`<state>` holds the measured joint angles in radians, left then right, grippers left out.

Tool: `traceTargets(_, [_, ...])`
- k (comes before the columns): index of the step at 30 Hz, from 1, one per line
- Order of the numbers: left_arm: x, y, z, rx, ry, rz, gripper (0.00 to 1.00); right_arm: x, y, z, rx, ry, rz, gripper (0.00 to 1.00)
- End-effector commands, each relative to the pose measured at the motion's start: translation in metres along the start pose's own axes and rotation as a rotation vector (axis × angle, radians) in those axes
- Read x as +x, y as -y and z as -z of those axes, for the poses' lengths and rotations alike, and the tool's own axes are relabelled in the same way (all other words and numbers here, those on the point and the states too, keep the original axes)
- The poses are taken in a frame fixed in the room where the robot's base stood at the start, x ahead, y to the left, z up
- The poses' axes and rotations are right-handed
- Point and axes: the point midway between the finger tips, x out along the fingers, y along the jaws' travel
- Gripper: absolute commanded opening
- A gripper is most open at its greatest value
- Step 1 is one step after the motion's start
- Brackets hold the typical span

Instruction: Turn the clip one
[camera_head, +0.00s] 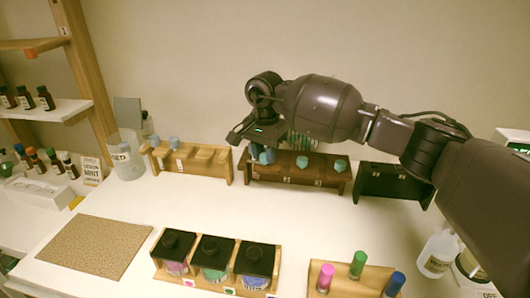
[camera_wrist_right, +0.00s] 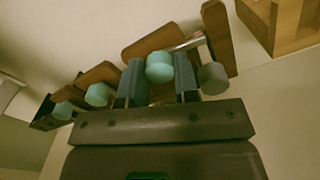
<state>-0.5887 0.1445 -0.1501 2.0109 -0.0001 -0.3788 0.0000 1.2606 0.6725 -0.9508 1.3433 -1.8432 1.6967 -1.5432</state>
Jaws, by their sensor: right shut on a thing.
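My right gripper (camera_head: 264,150) reaches over the left end of a dark brown wooden rack (camera_head: 290,181) at the back of the table. In the right wrist view its two fingers (camera_wrist_right: 159,82) are on either side of a teal round-ended piece (camera_wrist_right: 159,66), shut on it. A grey round-ended piece (camera_wrist_right: 212,78) is just right of the fingers. Two more teal pieces (camera_head: 302,161) (camera_head: 340,165) sit along the rack, apart from the gripper. I cannot tell by a label which piece is the clip. My left gripper is not in view.
A lighter wooden rack (camera_head: 205,163) stands left of the brown one and a black rack (camera_head: 393,184) stands right. A cork mat (camera_head: 85,246) lies left. The table's middle is clear.

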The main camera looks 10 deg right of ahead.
Motion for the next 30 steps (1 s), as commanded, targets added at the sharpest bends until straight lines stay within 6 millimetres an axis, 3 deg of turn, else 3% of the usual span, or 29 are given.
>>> traceTargets(23, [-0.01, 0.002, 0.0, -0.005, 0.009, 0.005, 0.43, -0.003, 0.0, 0.0, 0.697, -0.001, 0.002, 0.05])
traceTargets(30, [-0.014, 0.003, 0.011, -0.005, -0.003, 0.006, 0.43, -0.003, 0.0, 0.0, 0.925, 0.0, 0.002, 0.05])
